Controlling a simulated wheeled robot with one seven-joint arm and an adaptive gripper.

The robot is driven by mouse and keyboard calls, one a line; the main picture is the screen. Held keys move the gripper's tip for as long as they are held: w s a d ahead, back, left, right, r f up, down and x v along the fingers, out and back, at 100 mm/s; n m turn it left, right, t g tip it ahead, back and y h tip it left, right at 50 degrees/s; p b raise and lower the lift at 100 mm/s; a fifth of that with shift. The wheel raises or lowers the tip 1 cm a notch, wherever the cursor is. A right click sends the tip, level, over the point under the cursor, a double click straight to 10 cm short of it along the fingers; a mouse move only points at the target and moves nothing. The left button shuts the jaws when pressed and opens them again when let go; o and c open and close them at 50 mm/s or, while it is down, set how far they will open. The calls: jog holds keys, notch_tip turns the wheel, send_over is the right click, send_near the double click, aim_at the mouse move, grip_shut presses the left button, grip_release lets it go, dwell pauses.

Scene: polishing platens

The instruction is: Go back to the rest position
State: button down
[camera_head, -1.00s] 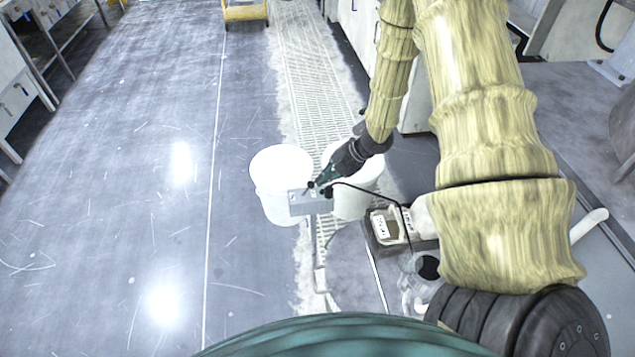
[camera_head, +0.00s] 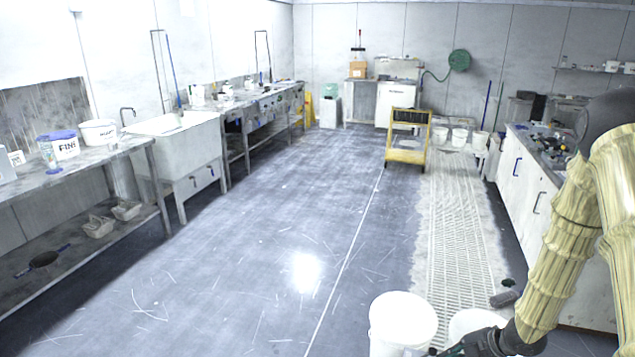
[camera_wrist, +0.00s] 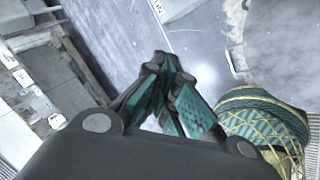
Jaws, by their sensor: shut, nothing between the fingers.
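My gripper (camera_head: 450,351) is at the bottom edge of the head view, low by two white buckets and partly cut off by the frame. In the wrist view my gripper (camera_wrist: 168,72) shows its dark and teal fingers drawn together, with nothing held between them. My arm, in a yellowish sleeve, comes down from the right side of the head view. The left white bucket (camera_head: 402,318) stands upright on the floor. The right white bucket (camera_head: 477,322) is partly hidden behind my wrist.
A yellow cart (camera_head: 407,157) stands farther back beside the floor grating (camera_head: 455,220). White cabinets (camera_head: 525,185) line the right. A bench (camera_head: 95,155) and a sink (camera_head: 185,140) line the left. A dark brush-like object (camera_head: 505,296) lies near the right bucket. The middle floor is clear.

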jog(key=s+a+f+m+g+h, duration=0.1)
jog(key=s+a+f+m+h, duration=0.1)
jog(key=s+a+f+m, duration=0.9)
jog(key=s+a+f+m+g+h, duration=0.1)
jog(key=s+m, duration=0.4)
jog(key=s, duration=0.5)
jog(key=s+a+f+m+g+h, duration=0.2)
jog(key=s+m, duration=0.4)
jog(key=s, duration=0.4)
jog(key=shift+s+a+g, duration=0.4)
jog(key=shift+a+g, duration=0.1)
jog(key=shift+a, duration=0.75)
